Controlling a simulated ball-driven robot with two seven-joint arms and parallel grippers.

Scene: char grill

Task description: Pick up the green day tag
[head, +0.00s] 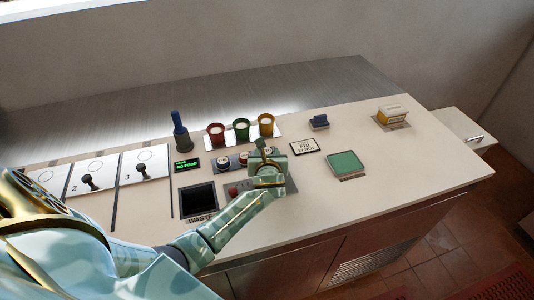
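I cannot clearly make out a green day tag. A row of small round pieces with pale tops (223,162) stands in front of the cups, and my gripper hides its right end. A green cup (241,129) with a white top stands between a red cup (215,133) and a yellow-orange cup (266,125). A flat green square (345,163) lies to the right of my gripper. My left gripper (267,165) is over the counter at the right end of the row. Its fingers overlap, so its opening and anything between them are hidden. My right gripper is not in view.
A dark waste opening (198,200) lies left of my gripper. White numbered panels (144,167) with black knobs are further left. A day sign (304,146), a dark blue block (319,122) and a yellow-white box (391,115) stand to the right. The counter's right front (420,160) is clear.

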